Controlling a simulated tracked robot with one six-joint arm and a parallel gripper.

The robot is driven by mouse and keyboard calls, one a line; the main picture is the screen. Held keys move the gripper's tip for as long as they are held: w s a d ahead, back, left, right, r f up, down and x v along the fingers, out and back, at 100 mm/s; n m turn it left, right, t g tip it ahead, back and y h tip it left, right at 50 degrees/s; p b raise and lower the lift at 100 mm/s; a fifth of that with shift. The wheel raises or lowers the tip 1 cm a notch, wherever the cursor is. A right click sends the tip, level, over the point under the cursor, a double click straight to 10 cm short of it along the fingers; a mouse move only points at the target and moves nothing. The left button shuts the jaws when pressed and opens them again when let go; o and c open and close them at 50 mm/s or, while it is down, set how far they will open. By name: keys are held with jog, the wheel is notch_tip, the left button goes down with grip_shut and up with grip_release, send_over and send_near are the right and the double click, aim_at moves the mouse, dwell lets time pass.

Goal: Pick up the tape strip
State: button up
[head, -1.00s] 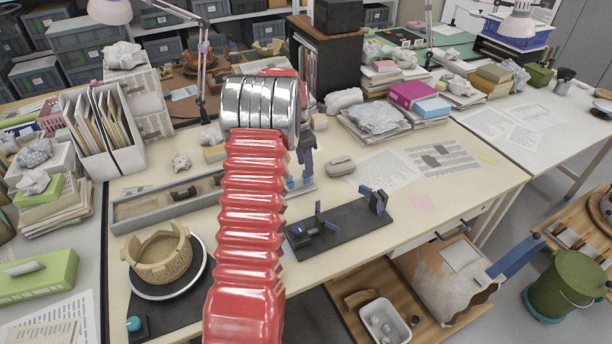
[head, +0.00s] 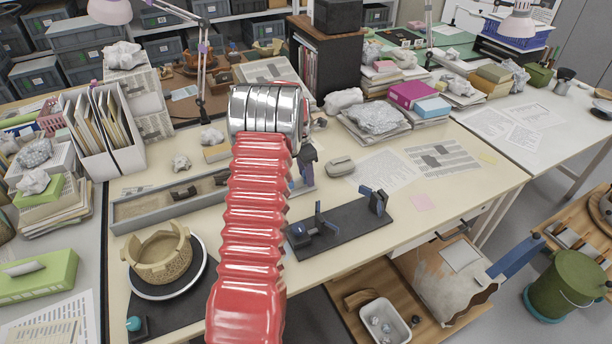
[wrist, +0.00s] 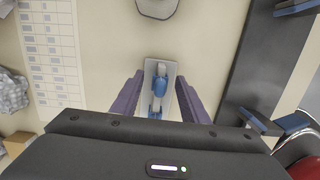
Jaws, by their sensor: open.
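In the wrist view a small grey plate (wrist: 172,82) lies on the table between my jaws, carrying blue parts (wrist: 158,87) and a pale strip-like piece (wrist: 161,69). The pale piece may be the tape strip, but it is too small to be sure. My gripper (wrist: 159,76) is open, its two purple fingers standing on either side of the plate with nothing gripped. I cannot tell how high the fingertips are above the table. In the head view the plate (head: 303,186) is partly hidden behind my red arm.
A dark stand with blue uprights (head: 345,226) lies right of the plate. A grey rounded object (head: 340,166) sits behind it. A long grey tray (head: 150,212) and a pot on a round base (head: 163,256) are to the left. Printed sheets (head: 443,158) lie to the right.

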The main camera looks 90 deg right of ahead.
jog(key=shift+c, duration=0.5)
grip_shut()
